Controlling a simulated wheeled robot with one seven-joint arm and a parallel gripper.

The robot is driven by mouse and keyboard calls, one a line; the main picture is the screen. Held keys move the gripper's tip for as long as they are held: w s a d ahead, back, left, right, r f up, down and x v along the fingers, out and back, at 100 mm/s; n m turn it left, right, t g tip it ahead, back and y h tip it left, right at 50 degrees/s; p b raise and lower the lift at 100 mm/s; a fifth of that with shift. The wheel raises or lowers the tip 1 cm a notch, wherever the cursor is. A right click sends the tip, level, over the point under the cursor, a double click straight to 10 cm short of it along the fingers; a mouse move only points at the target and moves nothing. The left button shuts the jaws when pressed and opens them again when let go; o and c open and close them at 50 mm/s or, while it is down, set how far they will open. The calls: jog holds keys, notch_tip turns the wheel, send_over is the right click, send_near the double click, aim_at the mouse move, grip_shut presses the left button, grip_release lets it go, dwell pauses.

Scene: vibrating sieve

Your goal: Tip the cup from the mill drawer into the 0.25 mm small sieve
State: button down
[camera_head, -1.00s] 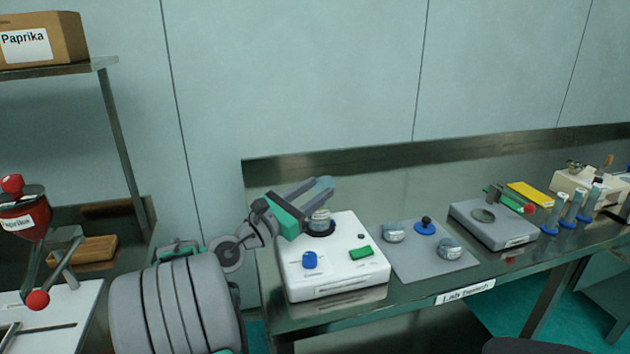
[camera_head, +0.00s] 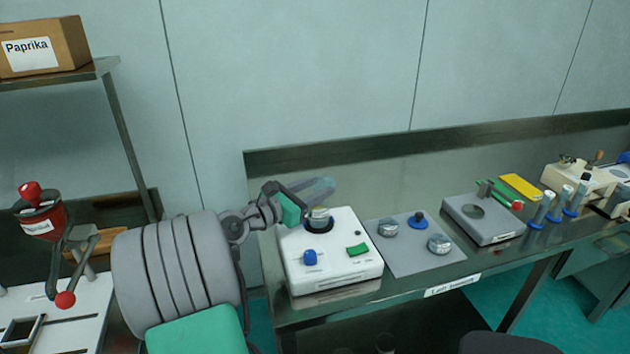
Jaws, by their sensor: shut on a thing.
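The vibrating sieve machine (camera_head: 332,274) is a white box on the steel bench with a round dark opening on top. A small silvery sieve (camera_head: 320,216) sits at that opening; its mesh size is not readable. My gripper (camera_head: 305,197), with dark fingers and a green part, is just above and behind it. It is shut on a translucent grey-blue cup (camera_head: 320,187), which lies tilted nearly on its side above the sieve. The cup's contents and any powder in the sieve cannot be made out. The red mill (camera_head: 38,218) stands at far left.
A grey mat (camera_head: 408,258) right of the machine holds two small silvery sieves (camera_head: 388,228) (camera_head: 439,243) and a blue knobbed piece (camera_head: 417,220). Farther right are a grey scale (camera_head: 488,226), a yellow item (camera_head: 521,187) and blue-based tubes (camera_head: 543,209). A Paprika box (camera_head: 70,40) is on the shelf.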

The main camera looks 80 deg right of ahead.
aim_at(327, 177)
jog(key=shift+s+d+r+t+y+p, duration=0.1)
jog(key=shift+r+t+y+p, duration=0.3)
jog(key=shift+p, duration=1.8)
jog(key=shift+s+d+r+t+y+p, duration=0.15)
jog(key=shift+y+p, duration=0.5)
jog(key=shift+p, duration=1.5)
jog(key=shift+w+d+r+t+y+p, duration=0.1)
jog(key=shift+r+t+y+p, duration=0.3)
jog(key=shift+p, duration=1.8)
jog(key=y+p, duration=0.1)
jog(key=p, duration=0.2)
jog(key=t+y+p, duration=0.1)
jog(key=p, duration=0.3)
jog(key=shift+s+d+r+y, duration=0.15)
jog(key=shift+s+d+y, duration=0.05)
jog(key=shift+d+y, duration=0.1)
